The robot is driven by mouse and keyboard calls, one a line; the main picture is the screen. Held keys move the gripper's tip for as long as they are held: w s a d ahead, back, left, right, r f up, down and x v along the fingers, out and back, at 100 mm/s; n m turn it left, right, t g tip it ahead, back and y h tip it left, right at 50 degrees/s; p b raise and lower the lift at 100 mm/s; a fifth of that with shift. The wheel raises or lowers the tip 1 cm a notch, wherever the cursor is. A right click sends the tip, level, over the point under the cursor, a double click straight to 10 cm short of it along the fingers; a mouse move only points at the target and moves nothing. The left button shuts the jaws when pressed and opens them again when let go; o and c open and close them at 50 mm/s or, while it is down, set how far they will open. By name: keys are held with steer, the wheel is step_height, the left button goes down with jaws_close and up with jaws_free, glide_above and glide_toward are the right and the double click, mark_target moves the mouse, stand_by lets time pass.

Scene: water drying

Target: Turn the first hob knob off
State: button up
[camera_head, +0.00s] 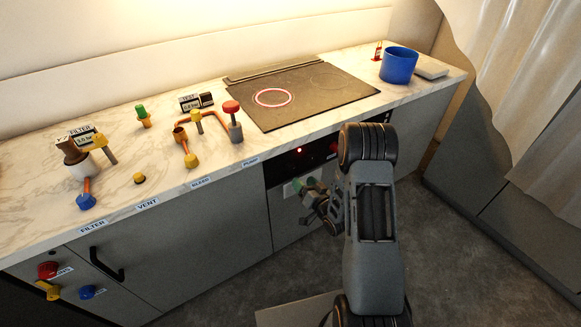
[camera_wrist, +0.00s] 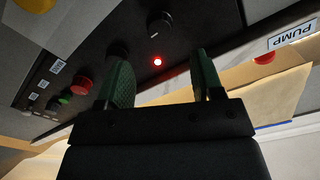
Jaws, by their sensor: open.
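In the wrist view a black hob panel (camera_wrist: 185,38) fills the far side. A dark round knob (camera_wrist: 160,25) with a pale pointer mark sits on it, beside a lit red light (camera_wrist: 157,62). A second dark knob (camera_wrist: 118,49) is dim, behind the left finger. I cannot tell which knob is the first. My gripper (camera_wrist: 163,77) is open and empty in front of the panel, with the red light between its green fingers and apart from the knobs. In the head view my gripper (camera_head: 312,198) is below the counter edge; the hob (camera_head: 318,96) has one ring (camera_head: 272,97) glowing red.
A red button (camera_wrist: 82,85) and a green button (camera_wrist: 65,98) sit farther along the panel. On the counter (camera_head: 170,160) stand valves and pipes at left, and a blue pot (camera_head: 398,65) at right. The floor (camera_head: 455,235) at right is clear.

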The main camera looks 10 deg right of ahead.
mark_target(292, 169)
steer(key=p+x, duration=0.1)
steer(key=x, duration=0.8)
steer(key=shift+w+f, duration=0.1)
steer(key=shift+w, duration=0.05)
steer(key=c, duration=0.9)
steer(key=shift+b, duration=0.35)
